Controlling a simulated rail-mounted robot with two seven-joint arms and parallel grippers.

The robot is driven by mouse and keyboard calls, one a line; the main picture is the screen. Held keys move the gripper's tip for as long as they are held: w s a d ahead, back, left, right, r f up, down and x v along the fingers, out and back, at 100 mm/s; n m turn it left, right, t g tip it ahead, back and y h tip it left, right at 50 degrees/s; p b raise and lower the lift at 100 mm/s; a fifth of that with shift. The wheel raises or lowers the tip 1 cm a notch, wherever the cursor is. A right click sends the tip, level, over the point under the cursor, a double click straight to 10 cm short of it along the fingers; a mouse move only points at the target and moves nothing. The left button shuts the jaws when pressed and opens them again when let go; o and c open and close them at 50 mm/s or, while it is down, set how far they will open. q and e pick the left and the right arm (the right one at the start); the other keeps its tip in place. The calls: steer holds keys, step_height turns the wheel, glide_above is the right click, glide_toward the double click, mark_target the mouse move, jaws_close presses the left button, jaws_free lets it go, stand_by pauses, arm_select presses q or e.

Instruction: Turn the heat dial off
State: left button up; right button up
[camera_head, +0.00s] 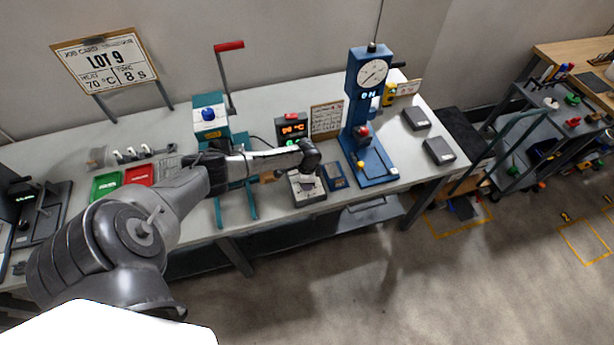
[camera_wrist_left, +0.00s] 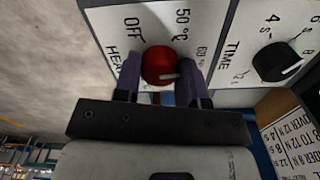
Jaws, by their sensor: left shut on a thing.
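The heat dial (camera_wrist_left: 158,66) is a round red knob on a white panel (camera_wrist_left: 100,22) in the left wrist view. OFF, 50 °C and part of a 60 mark are printed around it. Its white pointer line points right and slightly down in that view, away from OFF. My left gripper (camera_wrist_left: 160,80) has its two fingers on either side of the dial and is shut on it. In the head view the left gripper (camera_head: 307,180) is over the small control box (camera_head: 310,197) at the bench's front edge, hiding the dial. My right gripper is not in view.
A black time dial (camera_wrist_left: 275,62) sits beside the heat dial on the panel. A black unit with a red display (camera_head: 292,128) stands behind the box. A blue gauge press (camera_head: 360,110) is to the right, and a teal lever press (camera_head: 210,120) to the left.

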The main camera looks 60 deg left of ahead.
arm_select(q)
steer(key=n+p, duration=0.2)
steer(key=shift+d+r+n, duration=0.1)
steer(key=shift+r+n, duration=0.15)
steer(key=shift+n, duration=0.15)
steer(key=n+p, duration=0.2)
steer(key=n, duration=0.1)
steer(key=shift+n, duration=0.3)
steer(key=n+p, duration=0.2)
steer(key=n, duration=0.1)
steer(key=shift+n, duration=0.3)
steer(key=n+p, duration=0.1)
steer(key=n, duration=0.1)
steer(key=shift+n, duration=0.4)
steer(key=n+p, duration=0.1)
steer(key=n, duration=0.4)
steer(key=shift+f, duration=0.1)
steer(key=n+p, duration=0.1)
steer(key=n, duration=0.2)
steer(key=shift+n, duration=1)
